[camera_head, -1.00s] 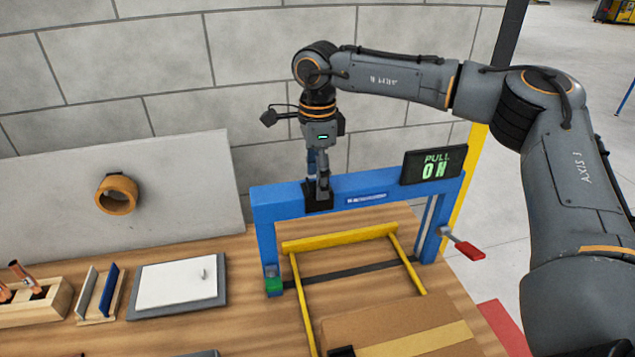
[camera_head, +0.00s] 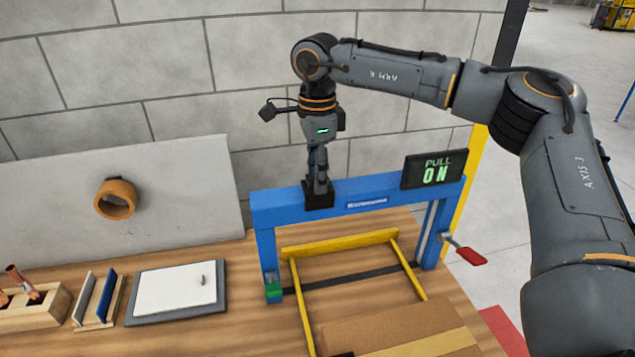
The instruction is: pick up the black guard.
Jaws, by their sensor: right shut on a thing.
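A small black block (camera_head: 319,197), which looks like the black guard, is at the top beam of the blue frame (camera_head: 280,208). My right gripper (camera_head: 318,181) points straight down from above and is shut on the black block. The block overlaps the front of the beam in the picture; I cannot tell whether it still touches the beam. My left gripper is not in view.
A yellow bar frame (camera_head: 340,243) and a cardboard box (camera_head: 395,326) stand in front. A white plate (camera_head: 175,286), a slotted holder (camera_head: 97,298) and a wooden block with copper tubes (camera_head: 35,299) lie left.

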